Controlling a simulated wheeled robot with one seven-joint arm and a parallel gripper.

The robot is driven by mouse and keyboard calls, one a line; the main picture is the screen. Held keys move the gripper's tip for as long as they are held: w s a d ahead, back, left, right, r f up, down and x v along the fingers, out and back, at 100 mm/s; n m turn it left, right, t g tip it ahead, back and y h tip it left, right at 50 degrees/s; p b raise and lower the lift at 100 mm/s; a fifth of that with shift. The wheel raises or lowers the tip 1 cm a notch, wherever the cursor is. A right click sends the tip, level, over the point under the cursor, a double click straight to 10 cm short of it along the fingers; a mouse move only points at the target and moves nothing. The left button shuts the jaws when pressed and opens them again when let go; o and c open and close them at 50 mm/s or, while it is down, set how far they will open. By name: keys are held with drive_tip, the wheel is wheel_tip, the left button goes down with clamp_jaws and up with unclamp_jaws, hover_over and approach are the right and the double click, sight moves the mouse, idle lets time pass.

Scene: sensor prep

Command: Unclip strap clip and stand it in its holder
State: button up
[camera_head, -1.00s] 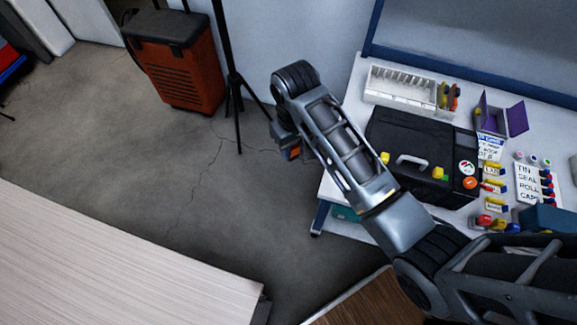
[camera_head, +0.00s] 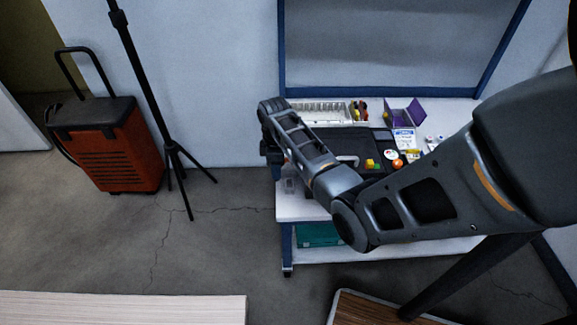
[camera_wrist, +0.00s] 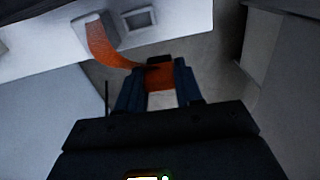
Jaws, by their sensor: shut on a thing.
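In the wrist view my gripper (camera_wrist: 159,80) is shut on a small orange and dark piece, which I take to be the strap clip (camera_wrist: 161,74). An orange strap (camera_wrist: 104,46) curves from a grey block on a pale surface towards the fingertips. Whether strap and clip are joined cannot be told. In the head view my gripper (camera_head: 271,152) is small and dark at the worktable's left end, mostly hidden by my arm. The clip cannot be made out there. I cannot identify its holder with certainty.
The white worktable (camera_head: 300,212) carries a black case (camera_head: 375,145), a white divided tray (camera_head: 322,111), a purple open box (camera_head: 402,113) and small coloured items. An orange wheeled case (camera_head: 112,150) and a black tripod (camera_head: 150,90) stand left. Floor is clear between the tripod and the worktable.

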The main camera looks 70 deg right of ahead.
drive_tip(key=s+d+f+b, duration=0.2)
drive_tip(key=f+b, duration=0.1)
drive_tip(key=s+d+f+b, duration=0.1)
drive_tip(key=shift+d+f, duration=0.35)
drive_tip(key=shift+f+p, duration=0.3)
drive_tip(key=shift+f, duration=0.9)
idle(4.5)
drive_tip(key=o, duration=1.1)
drive_tip(key=shift+c, duration=0.2)
drive_tip(key=shift+o, duration=0.3)
drive_tip(key=shift+o, duration=0.9)
